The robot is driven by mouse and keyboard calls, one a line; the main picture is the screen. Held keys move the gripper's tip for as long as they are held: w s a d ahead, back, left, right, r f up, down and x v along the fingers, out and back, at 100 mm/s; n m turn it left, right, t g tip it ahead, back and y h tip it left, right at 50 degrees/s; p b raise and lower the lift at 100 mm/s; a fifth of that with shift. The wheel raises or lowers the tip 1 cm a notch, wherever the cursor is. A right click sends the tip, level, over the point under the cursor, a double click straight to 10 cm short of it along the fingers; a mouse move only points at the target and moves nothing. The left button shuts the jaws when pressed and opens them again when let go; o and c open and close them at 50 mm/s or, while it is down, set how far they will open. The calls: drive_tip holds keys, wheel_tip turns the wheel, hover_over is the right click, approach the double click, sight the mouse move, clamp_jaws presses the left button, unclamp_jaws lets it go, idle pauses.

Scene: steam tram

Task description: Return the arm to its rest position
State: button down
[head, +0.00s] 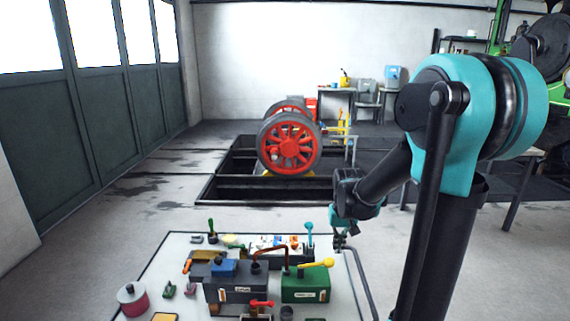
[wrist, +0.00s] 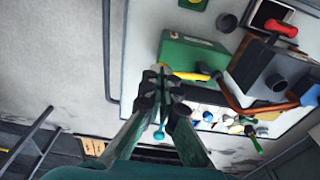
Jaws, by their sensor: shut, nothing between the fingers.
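My gripper (head: 340,243) is at the right edge of the white table (head: 165,263), near the green box (head: 305,284) with a yellow lever. In the wrist view my gripper (wrist: 160,75) has its fingertips together with nothing between them. The green box (wrist: 190,58) lies beyond the fingertips there, and its yellow handle (wrist: 192,75) shows close behind them. I cannot tell the exact gap to the box. A small cyan ball-topped lever (wrist: 159,132) shows between the fingers. My arm is bent and reaches forward and down from the right side of the head view.
A dark grey box (head: 235,288) with a copper pipe stands left of the green box. Several small parts and a red canister (head: 132,300) lie on the table. A rail (head: 358,280) runs along the table's right edge. Red wheels (head: 289,146) stand over a floor pit behind.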

drive_tip(key=s+d+f+t, duration=0.1)
drive_tip(key=s+f, duration=0.1)
drive_tip(key=s, duration=0.6)
drive_tip(key=s+d+f+t, duration=0.1)
drive_tip(key=s+t, duration=0.1)
drive_tip(key=s, duration=0.6)
drive_tip(key=shift+d+f, duration=0.25)
drive_tip(key=shift+f, duration=0.15)
drive_tip(key=shift+w, duration=0.1)
idle(1.2)
